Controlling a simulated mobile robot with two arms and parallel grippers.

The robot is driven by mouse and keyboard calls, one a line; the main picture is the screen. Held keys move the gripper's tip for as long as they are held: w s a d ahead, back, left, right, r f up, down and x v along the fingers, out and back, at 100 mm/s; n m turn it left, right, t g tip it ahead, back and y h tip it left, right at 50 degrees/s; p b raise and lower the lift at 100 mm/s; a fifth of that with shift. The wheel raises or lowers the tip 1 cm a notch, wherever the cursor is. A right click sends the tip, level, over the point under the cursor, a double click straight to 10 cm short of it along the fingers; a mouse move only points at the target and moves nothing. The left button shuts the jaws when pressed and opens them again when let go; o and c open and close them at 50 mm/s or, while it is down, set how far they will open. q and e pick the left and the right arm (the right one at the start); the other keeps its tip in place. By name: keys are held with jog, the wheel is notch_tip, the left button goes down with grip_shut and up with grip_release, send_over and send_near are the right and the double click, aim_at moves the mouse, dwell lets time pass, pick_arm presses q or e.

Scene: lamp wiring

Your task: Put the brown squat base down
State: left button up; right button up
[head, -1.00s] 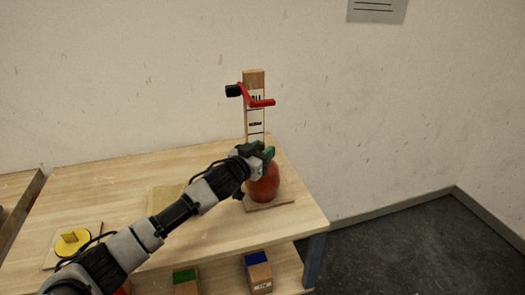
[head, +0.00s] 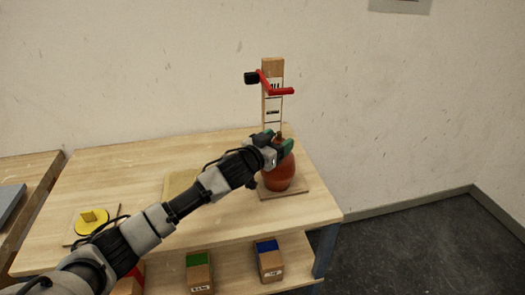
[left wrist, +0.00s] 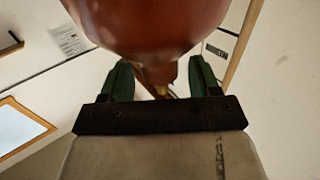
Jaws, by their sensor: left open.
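The brown squat base (head: 280,174) is a round, glossy reddish-brown body. It stands upright on a thin wooden board (head: 298,189) near the table's right end, in front of the upright wooden post. My left gripper (head: 278,142) is at its top, with its green fingers on either side of the narrow neck. The left wrist view shows the base (left wrist: 150,25) close up, its neck between the two spread fingers (left wrist: 160,78), with gaps beside the neck. My right gripper is not in view.
A wooden post with a red crank (head: 273,88) stands right behind the base. A yellow disc (head: 91,221) lies at the table's left. Blocks with green (head: 199,258) and blue (head: 267,245) tops sit on the lower shelf. The table's middle back (head: 150,155) is clear.

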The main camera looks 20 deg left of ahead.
pick_arm(q)
jog(key=b+v, duration=0.1)
jog(key=v, duration=1)
